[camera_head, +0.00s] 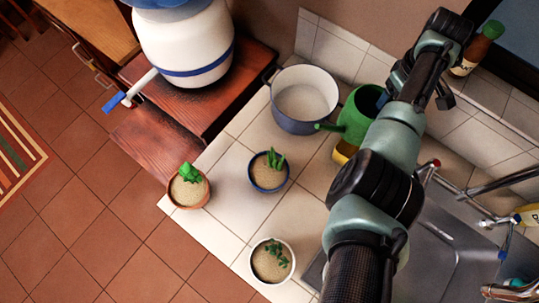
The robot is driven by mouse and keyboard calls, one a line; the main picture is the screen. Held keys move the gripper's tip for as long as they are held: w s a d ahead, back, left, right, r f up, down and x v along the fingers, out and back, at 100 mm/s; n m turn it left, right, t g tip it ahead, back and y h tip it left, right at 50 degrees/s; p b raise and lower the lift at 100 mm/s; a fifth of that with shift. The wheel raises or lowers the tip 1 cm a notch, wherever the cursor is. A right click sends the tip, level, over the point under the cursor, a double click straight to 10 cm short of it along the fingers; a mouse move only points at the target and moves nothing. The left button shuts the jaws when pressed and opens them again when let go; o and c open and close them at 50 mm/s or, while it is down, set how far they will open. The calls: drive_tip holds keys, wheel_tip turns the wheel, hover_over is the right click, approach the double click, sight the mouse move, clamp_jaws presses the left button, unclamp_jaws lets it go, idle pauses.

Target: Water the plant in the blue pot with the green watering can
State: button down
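The green watering can (354,116) stands upright on the tiled counter right of a cooking pot, its spout pointing left. Its right side is hidden behind my arm. The blue pot (268,185) with a green plant (273,158) in sandy soil stands on the tiles, left of and nearer than the can. My gripper (392,84) is at the upper right, beside the can's right rim. My arm covers much of it, so I cannot tell whether it touches the can or how far its fingers are apart.
A terracotta pot (189,192) stands at the counter's left corner, a white pot (271,262) nearer. A large cooking pot (297,124) is behind the blue pot. A yellow object (342,152) sits below the can. The sink (442,250) and faucet (490,187) are at right.

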sight(357, 116)
drive_tip(key=shift+r+p, duration=0.2)
drive_tip(key=shift+p, duration=0.1)
drive_tip(key=p, duration=0.1)
drive_tip(key=r+h+p, duration=0.1)
drive_tip(key=p, duration=0.1)
drive_tip(key=shift+s+a+t, duration=0.15)
drive_tip(key=shift+a+t, duration=0.15)
drive_tip(key=shift+a, duration=0.05)
drive_tip(key=shift+s+a+r+h+p, duration=0.25)
drive_tip(key=shift+h+p, duration=0.25)
drive_tip(key=shift+p, duration=0.75)
drive_tip(key=shift+a+r+t+p, duration=0.25)
drive_tip(key=shift+t+p, duration=0.05)
drive_tip(key=shift+p, duration=0.4)
drive_tip(key=shift+s+a+r+t+h+p, duration=0.3)
drive_tip(key=shift+a+r+h+p, duration=0.1)
drive_tip(key=shift+h+p, duration=0.35)
drive_tip(key=shift+s+a+r+t+h+p, duration=0.1)
drive_tip(key=shift+a+r+h+p, duration=0.15)
drive_tip(key=shift+r+p, duration=0.3)
drive_tip(key=shift+s+a+r+t+h+p, duration=0.1)
drive_tip(key=shift+a+r+h+p, duration=0.1)
drive_tip(key=shift+r+p, duration=0.35)
drive_tip(key=shift+s+a+r+t+h+p, duration=0.1)
drive_tip(key=shift+a+r+h+p, duration=0.2)
drive_tip(key=shift+r, duration=0.4)
drive_tip(key=shift+a+r+p, duration=0.1)
drive_tip(key=shift+r+p, duration=0.25)
